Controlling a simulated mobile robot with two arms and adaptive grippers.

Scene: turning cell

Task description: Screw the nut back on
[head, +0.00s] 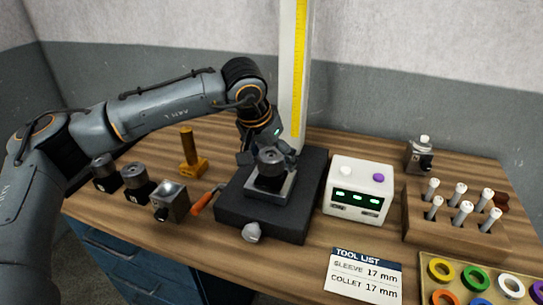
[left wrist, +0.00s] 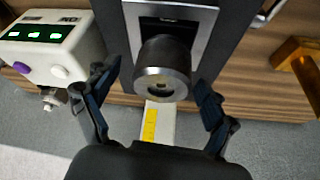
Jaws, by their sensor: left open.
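The nut (head: 270,157) is a dark, round metal ring with a lighter face. It sits on top of a block in the black fixture (head: 263,221) at mid-table. In the left wrist view the nut (left wrist: 163,72) shows between my fingers, with a hole in its face. My left gripper (head: 270,147) is right at the nut from above and behind; in the left wrist view its fingers (left wrist: 160,100) are spread to either side of the nut, apart from it. How far the nut is seated on its thread cannot be told. My right gripper is not in view.
A white box with green displays (head: 358,190) stands right of the fixture. A wooden rack (head: 455,231) of several white-topped pins is farther right. Dark tool holders (head: 134,182) and an orange-handled tool (head: 205,201) lie left. A yellow-scaled column (head: 297,70) rises behind.

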